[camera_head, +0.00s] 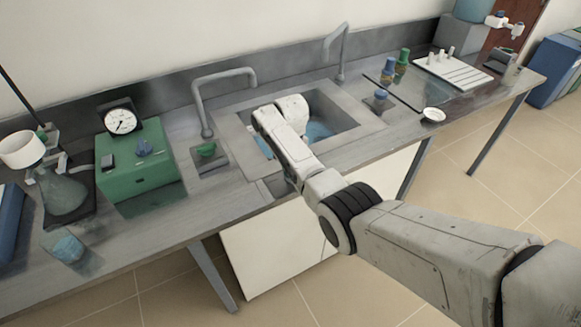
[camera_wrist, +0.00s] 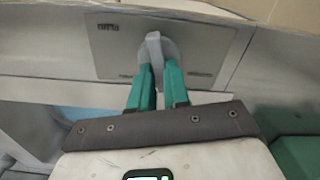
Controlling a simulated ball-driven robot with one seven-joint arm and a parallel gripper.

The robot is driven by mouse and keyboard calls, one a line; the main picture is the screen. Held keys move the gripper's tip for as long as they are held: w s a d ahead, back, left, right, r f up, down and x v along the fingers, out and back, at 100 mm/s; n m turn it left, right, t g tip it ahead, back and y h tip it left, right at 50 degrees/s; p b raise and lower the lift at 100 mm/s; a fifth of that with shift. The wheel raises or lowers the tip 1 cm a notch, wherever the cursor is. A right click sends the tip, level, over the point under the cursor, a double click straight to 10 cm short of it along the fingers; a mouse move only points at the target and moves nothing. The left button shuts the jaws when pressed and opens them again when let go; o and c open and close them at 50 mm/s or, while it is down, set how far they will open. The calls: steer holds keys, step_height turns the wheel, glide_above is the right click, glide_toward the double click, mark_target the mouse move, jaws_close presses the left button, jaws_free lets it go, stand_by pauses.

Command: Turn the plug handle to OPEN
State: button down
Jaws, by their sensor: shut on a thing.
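The plug handle (camera_wrist: 153,48) is a grey bar on a round grey hub. It stands upright in the wrist view, at the middle of a flat grey plate (camera_wrist: 105,45). Small lettering on the plate, at its upper left and on both sides below the handle, is too blurred to read. My gripper (camera_wrist: 157,68) has two teal fingers, one on each side of the handle's near end, and is shut on it. In the head view my arm reaches over the counter to the sink, and the fingers and the handle are hidden.
The sink (camera_head: 358,125) lies beside my arm with blue water in it. A green box with a dial (camera_head: 137,165) and a grey tap (camera_head: 203,105) stand to its left. A flask (camera_head: 62,192) is further left. Small bottles (camera_head: 389,70) and a white dish (camera_head: 433,115) are to the right.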

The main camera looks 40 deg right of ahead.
steer(key=shift+d+m, duration=0.1)
steer(key=shift+m, duration=1.4)
steer(key=c, duration=1.1)
jaws_free()
step_height(320, 180, up, 11)
steer(key=shift+b, duration=0.4)
steer(key=shift+f, duration=0.1)
